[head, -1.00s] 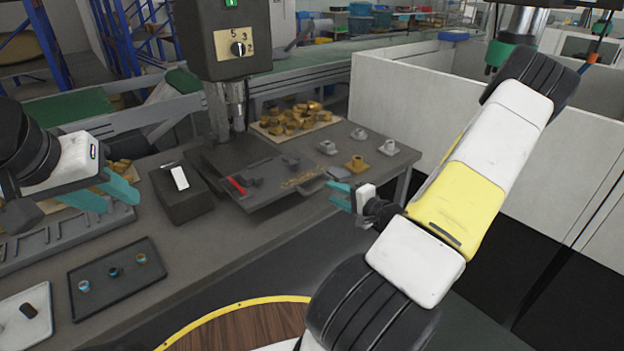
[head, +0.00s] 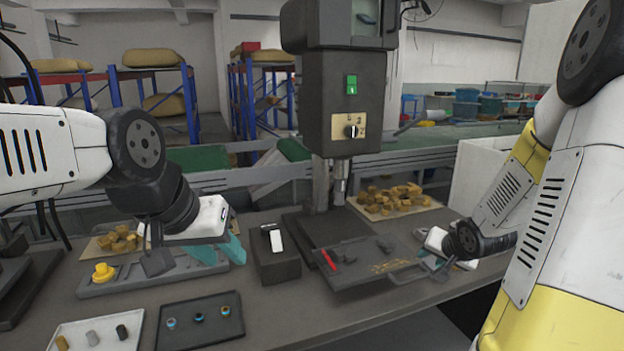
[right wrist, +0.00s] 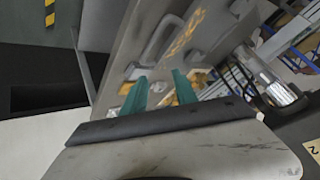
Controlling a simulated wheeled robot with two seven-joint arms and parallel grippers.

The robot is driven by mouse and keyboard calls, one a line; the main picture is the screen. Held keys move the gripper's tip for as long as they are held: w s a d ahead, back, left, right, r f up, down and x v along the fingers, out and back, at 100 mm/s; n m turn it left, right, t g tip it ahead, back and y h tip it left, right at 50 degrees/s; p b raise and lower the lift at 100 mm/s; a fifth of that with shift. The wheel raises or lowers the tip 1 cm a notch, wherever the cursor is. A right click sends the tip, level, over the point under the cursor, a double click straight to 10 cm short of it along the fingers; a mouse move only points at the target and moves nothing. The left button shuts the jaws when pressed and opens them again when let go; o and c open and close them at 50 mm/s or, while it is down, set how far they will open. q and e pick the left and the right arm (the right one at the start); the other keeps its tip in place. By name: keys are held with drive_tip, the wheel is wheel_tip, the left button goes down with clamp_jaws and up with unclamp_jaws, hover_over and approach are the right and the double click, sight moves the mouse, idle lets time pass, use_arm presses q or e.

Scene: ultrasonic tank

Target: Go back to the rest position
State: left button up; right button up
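My left gripper (head: 222,254) is above the grey rack at the left of the bench. Its two teal fingers are spread apart with nothing seen between them. My right gripper (head: 437,264) is by the right end of the drill press's dark tray, and the arm partly hides it. The right wrist view shows its teal fingers (right wrist: 160,93) apart and empty, with the tray's handle and brass bits beyond them. Whether the right fingers touch the tray cannot be told.
The drill press (head: 345,110) stands mid-bench above the dark tray (head: 350,278), which bears a red item. A dark box (head: 275,262), the grey rack (head: 130,284), a black tray (head: 175,340) with several small rings and a white tray (head: 75,328) are at left. Brass parts (head: 395,198) lie behind.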

drive_tip(key=s+a+r+n+g+h, duration=0.1)
drive_tip(key=s+a+r, duration=0.2)
drive_tip(key=r, duration=0.2)
drive_tip(key=s+a+r+n, duration=0.1)
drive_tip(key=s+a+r, duration=0.2)
drive_tip(key=r, duration=0.2)
drive_tip(key=s+a+r+n+g+y, duration=0.1)
drive_tip(key=s+a+r+n, duration=0.1)
drive_tip(key=s+a, duration=0.3)
drive_tip(key=s+a+r+n+y, duration=0.2)
drive_tip(key=s+a+r, duration=0.2)
drive_tip(key=s, duration=0.5)
drive_tip(key=shift+s+a+n+g, duration=0.3)
drive_tip(key=shift+a+g, duration=0.1)
drive_tip(key=shift+a, duration=0.25)
